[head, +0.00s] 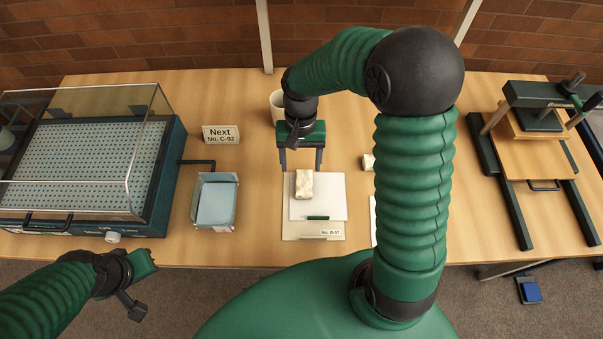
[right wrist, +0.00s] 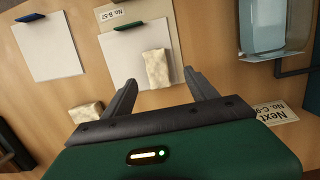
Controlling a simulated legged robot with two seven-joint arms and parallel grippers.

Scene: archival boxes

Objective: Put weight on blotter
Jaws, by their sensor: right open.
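A pale, mottled block, apparently the weight (head: 304,184), lies on a white sheet (head: 330,196), apparently the blotter, with a green clip at its near edge. In the right wrist view the block (right wrist: 157,69) sits at the edge of the white sheet (right wrist: 130,58). My right gripper (head: 301,169) is open, its fingers pointing down just behind the block; in the wrist view the block appears by the fingertips, and I cannot tell whether it is between them. My left gripper (head: 140,285) hangs at the lower left, empty, its jaws unclear.
A second mottled block (right wrist: 86,112) and a second white sheet with a blue clip (right wrist: 50,50) lie beside, partly hidden by my arm in the head view. A blue-lined tray (head: 214,202), a sign (head: 221,134), a clear-lidded unit (head: 85,165) and a press (head: 540,150) stand around.

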